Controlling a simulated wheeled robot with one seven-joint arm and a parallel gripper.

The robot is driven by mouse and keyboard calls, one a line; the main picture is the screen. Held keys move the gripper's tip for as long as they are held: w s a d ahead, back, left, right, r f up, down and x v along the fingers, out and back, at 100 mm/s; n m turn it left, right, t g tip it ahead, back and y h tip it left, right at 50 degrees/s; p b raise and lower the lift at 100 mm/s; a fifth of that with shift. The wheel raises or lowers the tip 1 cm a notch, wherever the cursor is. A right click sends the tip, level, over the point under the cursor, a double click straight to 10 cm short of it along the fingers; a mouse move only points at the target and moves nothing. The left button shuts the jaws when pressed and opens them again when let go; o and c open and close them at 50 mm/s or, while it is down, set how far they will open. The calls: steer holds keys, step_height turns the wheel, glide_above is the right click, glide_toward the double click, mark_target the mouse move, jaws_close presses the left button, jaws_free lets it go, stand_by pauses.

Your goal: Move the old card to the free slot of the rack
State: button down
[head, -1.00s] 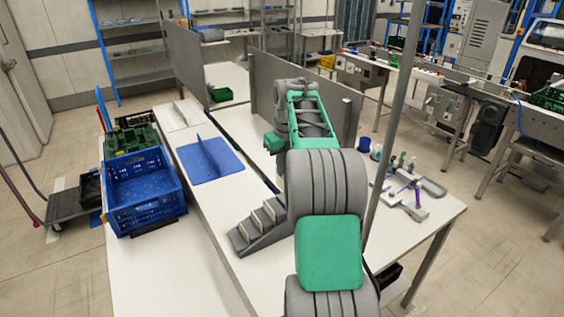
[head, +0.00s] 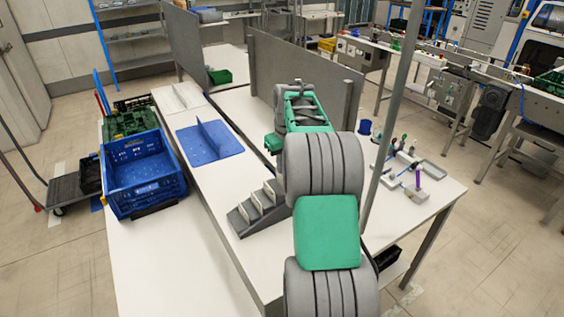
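A grey stepped rack (head: 245,222) stands on the white table, just left of my arm. Pale upright cards (head: 268,193) sit in its steps. I cannot tell which card is the old one, nor which slot is free. A blue base with an upright blue plate (head: 209,140) lies farther back on the table. My arm stands large in the middle of the view and hides part of the table behind it. My gripper cannot be made out; the arm's own links hide its end.
A blue crate (head: 144,199) stands at the left, with green circuit boards (head: 131,118) behind it. A grey partition (head: 300,78) rises behind my arm. A thin grey post (head: 392,110) and small tools with a blue cup (head: 364,127) are at the right. The near-left tabletop is clear.

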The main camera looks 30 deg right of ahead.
steer(key=shift+f, duration=0.35)
steer(key=c, duration=1.6)
jaws_free()
steer(key=r, duration=0.5)
steer(key=s+r, duration=0.1)
steer(key=r, duration=0.1)
steer(key=shift+s+r+b, duration=0.1)
steer(key=shift+r+b, duration=0.2)
steer(key=shift+r, duration=0.05)
steer(key=shift+a, duration=0.1)
